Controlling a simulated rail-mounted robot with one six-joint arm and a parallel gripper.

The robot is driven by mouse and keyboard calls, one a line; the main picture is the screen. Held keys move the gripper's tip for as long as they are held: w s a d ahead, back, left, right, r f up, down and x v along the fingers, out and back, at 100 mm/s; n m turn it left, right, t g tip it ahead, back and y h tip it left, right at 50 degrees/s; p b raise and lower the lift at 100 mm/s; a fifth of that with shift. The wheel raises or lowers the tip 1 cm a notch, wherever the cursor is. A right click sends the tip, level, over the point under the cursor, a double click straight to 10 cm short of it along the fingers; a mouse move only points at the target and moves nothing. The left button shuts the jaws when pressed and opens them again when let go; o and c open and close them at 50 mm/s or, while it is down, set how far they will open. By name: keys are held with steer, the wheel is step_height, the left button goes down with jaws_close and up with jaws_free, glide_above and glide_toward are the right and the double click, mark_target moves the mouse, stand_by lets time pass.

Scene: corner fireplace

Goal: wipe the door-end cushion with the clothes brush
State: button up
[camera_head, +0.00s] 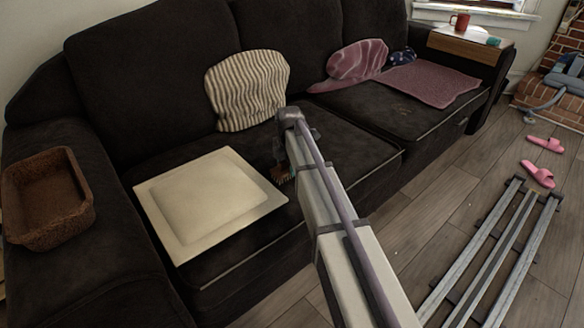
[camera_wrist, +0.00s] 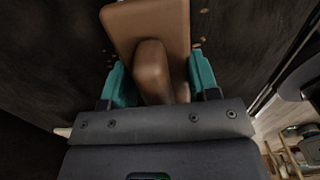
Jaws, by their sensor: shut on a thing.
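My gripper (camera_wrist: 160,88) is shut on the clothes brush (camera_wrist: 150,20), whose brown wooden back sits between the teal fingers. In the head view the brush (camera_head: 284,175) shows small and partly hidden behind my arm, low over the left seat cushion (camera_head: 330,150) of the black sofa. I cannot tell whether its bristles touch the fabric. Light crumbs (camera_wrist: 202,40) lie on the dark fabric beside the brush in the wrist view. The right seat cushion (camera_head: 380,120) has a small brownish patch. The frames do not show which cushion is the door-end one.
A cream square pad (camera_head: 212,200) lies left of the brush. A striped pillow (camera_head: 245,90) and a pink pillow (camera_head: 357,62) lean on the backrest. A pink mat (camera_head: 432,84) covers part of the right seat. A brown basket (camera_head: 48,205) sits on the left armrest.

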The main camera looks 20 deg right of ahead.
steer(key=shift+w+a, duration=0.45)
steer(key=shift+w, duration=0.45)
steer(key=shift+w+a, duration=0.4)
steer(key=shift+w, duration=0.55)
steer(key=shift+w+a, duration=0.45)
steer(key=shift+w, duration=0.45)
steer(key=shift+w+d, duration=0.35)
steer(key=shift+d, duration=0.5)
steer(key=shift+s+d, duration=0.75)
steer(key=shift+s, duration=0.85)
steer(key=shift+s+d, duration=0.75)
steer(key=shift+s, duration=0.9)
steer(key=shift+s+d, duration=0.75)
steer(key=shift+s, duration=0.85)
step_height(320, 180, up, 6)
steer(key=p, duration=0.6)
step_height(320, 180, up, 3)
steer(key=p, duration=0.3)
